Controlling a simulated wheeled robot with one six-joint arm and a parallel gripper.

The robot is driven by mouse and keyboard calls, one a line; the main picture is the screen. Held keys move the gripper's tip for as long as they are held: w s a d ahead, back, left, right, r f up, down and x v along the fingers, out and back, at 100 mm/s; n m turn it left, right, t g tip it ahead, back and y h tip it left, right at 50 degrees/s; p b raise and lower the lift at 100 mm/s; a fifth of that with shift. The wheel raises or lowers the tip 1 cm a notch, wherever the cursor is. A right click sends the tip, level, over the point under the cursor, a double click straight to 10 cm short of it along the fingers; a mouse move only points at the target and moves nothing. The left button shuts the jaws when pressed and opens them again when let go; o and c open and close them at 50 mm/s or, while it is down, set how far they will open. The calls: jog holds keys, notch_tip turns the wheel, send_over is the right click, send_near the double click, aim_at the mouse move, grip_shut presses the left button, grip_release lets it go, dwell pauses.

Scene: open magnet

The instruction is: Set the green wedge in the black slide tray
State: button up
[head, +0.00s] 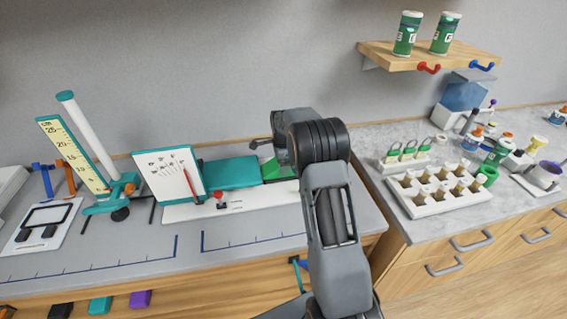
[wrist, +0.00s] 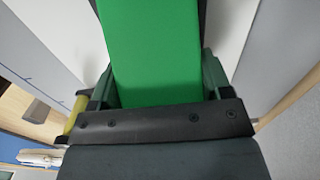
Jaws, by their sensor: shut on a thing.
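The green wedge (wrist: 152,50) fills the middle of the wrist view. My gripper (wrist: 157,75) is shut on it, with dark jaw parts along its left and right sides. In the head view a bright green piece of the wedge (head: 267,169) shows just left of my gripper (head: 281,156), over the back of the bench, beside a teal block. My arm hides part of that area. Narrow black edges flank the wedge at the top of the wrist view; I cannot tell whether they belong to the black slide tray. I cannot tell whether the wedge touches anything below.
A long white base (head: 240,202) with a teal block (head: 231,173) and a red knob (head: 220,194) lies along the bench. A white card (head: 170,174) stands left of it. A white rack (head: 436,190) stands on the right counter. The bench front is mostly clear.

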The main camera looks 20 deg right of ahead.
jog(key=o, duration=1)
jog(key=shift+o, duration=0.2)
notch_tip(320, 180, up, 14)
jog(key=b, duration=0.1)
jog(key=shift+f, duration=0.1)
